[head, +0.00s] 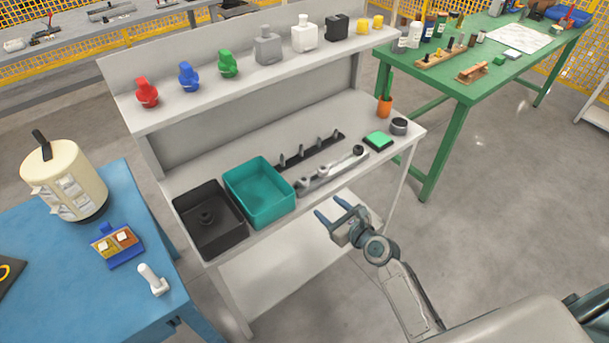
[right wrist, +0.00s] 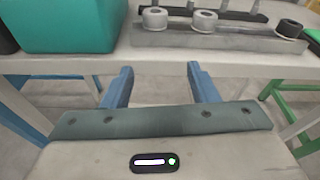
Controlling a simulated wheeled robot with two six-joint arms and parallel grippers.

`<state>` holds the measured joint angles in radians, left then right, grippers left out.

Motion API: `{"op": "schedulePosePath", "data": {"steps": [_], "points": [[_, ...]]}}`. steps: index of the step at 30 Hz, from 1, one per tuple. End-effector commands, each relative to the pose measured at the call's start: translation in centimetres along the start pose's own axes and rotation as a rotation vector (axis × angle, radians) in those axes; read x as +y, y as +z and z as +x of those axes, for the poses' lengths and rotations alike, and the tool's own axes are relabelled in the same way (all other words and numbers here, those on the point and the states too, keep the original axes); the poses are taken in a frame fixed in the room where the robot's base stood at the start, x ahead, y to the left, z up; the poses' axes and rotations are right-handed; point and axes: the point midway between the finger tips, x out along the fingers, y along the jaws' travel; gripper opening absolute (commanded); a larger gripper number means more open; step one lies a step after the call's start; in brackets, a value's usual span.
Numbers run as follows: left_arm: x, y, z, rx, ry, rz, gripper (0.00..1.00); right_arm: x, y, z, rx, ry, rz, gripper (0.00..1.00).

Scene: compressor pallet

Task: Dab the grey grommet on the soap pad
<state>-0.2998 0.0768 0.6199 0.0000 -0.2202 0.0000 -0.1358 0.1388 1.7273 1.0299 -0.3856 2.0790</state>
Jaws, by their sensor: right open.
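The grey grommet (head: 305,183) sits at the near left end of a grey rail on the white bench; it also shows in the right wrist view (right wrist: 155,17). A paler grommet (head: 323,172) and a dark one (right wrist: 289,27) sit further along the rail. The soap pad appears to be the green pad (head: 378,138) in a dark holder, right of the rail. My right gripper (head: 331,207) is open and empty, in front of the bench's front edge and apart from the grommets. My left gripper is not in view.
A teal bin (head: 285,204) and a black bin (head: 213,238) stand left of the rail. A dark rail with pegs (head: 300,158) lies behind it. A grey round cup (head: 399,126) and an orange holder (head: 384,107) stand near the pad. The bench edge (right wrist: 230,68) lies ahead of my right fingers.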

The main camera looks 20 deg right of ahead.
Motion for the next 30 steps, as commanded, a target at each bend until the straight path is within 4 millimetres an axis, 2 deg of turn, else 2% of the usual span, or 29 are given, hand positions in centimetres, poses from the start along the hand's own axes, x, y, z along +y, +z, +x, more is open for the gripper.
{"op": "schedulePosePath", "data": {"steps": [1, 3, 6, 12, 20, 27, 30], "points": [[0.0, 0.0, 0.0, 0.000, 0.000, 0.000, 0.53, 0.0, 1.7, -0.1, -0.033, 0.006, 0.053, 0.54], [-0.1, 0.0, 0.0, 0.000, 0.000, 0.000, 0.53, 0.0, 3.1, -0.1, -0.060, 0.013, 0.107, 0.54], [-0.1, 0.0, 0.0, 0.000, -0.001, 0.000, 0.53, -0.1, 3.9, 0.7, -0.076, 0.017, 0.140, 0.54], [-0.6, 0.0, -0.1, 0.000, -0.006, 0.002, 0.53, 0.0, 4.1, 3.9, -0.074, 0.017, 0.140, 0.54], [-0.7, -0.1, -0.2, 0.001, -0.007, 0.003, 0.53, 0.0, 4.3, 6.1, -0.073, 0.017, 0.138, 0.54], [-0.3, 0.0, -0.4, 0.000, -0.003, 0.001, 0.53, 0.1, 4.6, 9.7, -0.073, 0.016, 0.137, 0.54], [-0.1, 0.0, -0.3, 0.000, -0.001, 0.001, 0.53, 0.1, 4.6, 10.4, -0.072, 0.016, 0.136, 0.54]]}}
